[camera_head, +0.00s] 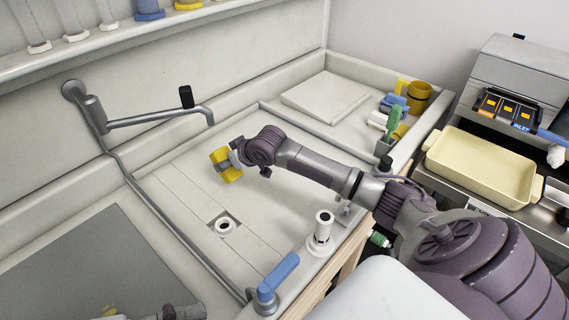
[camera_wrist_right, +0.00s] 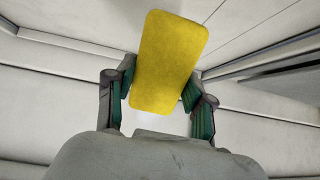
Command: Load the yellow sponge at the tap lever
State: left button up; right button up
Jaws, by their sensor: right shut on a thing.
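The yellow sponge (camera_head: 219,156) is between the fingers of my right gripper (camera_head: 229,164), held above the pale sink floor. In the right wrist view the sponge (camera_wrist_right: 168,62) sits tilted between the two green-padded fingers (camera_wrist_right: 160,98), its far end sticking out beyond them. A grey wall tap pipe (camera_head: 150,119) with a black upright handle (camera_head: 186,96) is to the left of the sponge. A blue lever (camera_head: 278,275) stands at the front end of a long grey pipe. A grey part, apparently my left gripper (camera_head: 178,313), is cut off at the bottom edge.
A cream tray (camera_head: 480,168) is at the right. Brushes and a yellow cup (camera_head: 419,96) crowd the right corner. The sink floor is mostly free.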

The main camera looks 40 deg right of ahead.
aim_at(282, 268)
pick_arm(q)
jog(key=d+f+n+t, duration=0.2)
jog(key=d+n, duration=0.3)
jog(key=d, duration=0.1)
jog(key=w+d+f+n+t, duration=0.1)
jog(key=d+f+n+t, duration=0.1)
jog(key=d+n, duration=0.3)
jog(key=w+d+f+n+t, duration=0.1)
jog(key=d+f+n+t, duration=0.1)
jog(key=d+n, duration=0.4)
jog(key=shift+x, duration=1.25)
jog(key=shift+s, duration=0.15)
jog(key=shift+c, duration=0.3)
grip_shut()
